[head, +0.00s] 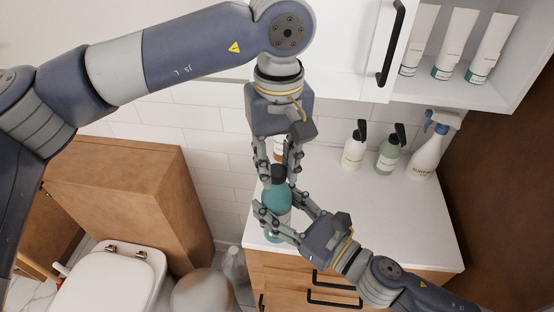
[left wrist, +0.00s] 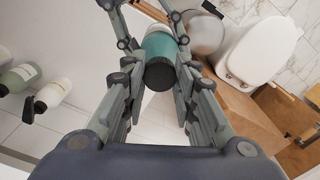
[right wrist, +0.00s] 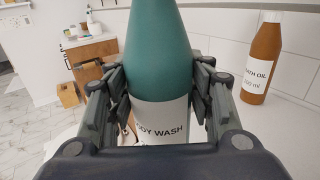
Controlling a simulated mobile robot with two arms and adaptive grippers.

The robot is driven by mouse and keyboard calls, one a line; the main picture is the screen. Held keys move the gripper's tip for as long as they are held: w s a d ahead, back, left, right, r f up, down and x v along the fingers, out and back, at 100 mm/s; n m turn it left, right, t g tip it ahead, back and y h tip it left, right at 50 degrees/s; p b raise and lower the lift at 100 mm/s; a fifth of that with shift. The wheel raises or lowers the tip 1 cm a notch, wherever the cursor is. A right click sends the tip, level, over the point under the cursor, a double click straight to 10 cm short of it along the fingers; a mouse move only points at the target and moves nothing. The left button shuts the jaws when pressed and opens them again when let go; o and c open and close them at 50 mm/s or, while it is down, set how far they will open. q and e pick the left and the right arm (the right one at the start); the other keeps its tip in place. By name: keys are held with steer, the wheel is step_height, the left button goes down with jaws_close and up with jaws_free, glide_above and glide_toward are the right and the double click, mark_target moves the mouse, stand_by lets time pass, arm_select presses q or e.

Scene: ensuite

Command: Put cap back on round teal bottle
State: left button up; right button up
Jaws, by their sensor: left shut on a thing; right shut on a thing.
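The round teal bottle (head: 277,198) is upright at the counter's left end, with a white "BODY WASH" label (right wrist: 160,120). My right gripper (head: 275,219) is shut around its body; the bottle fills the space between the fingers in the right wrist view (right wrist: 160,45). My left gripper (head: 278,166) points down from above and is shut on the black cap (head: 278,172). In the left wrist view the cap (left wrist: 160,74) is between the fingers, in line with the teal bottle (left wrist: 160,44). The cap is right at the bottle's top; whether it is seated or just above is hidden.
An amber bath oil bottle (right wrist: 262,58) stands behind on the white counter (head: 345,205). Two pump bottles (head: 354,148) (head: 388,154) and a spray bottle (head: 427,150) stand at the back right. A cabinet (head: 345,45) hangs above. The toilet (head: 105,280) is at lower left.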

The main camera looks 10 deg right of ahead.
arm_select(q)
steer(key=shift+f, duration=0.2)
steer(key=m, duration=0.3)
steer(key=shift+m, duration=0.4)
steer(key=m, duration=0.4)
steer(key=shift+a+m, duration=0.1)
steer(key=shift+m, duration=0.2)
steer(key=m, duration=0.4)
steer(key=shift+m, duration=0.3)
steer(key=m, duration=0.3)
steer(key=shift+w, duration=0.1)
steer(key=o, duration=0.7)
steer(key=shift+c, duration=0.2)
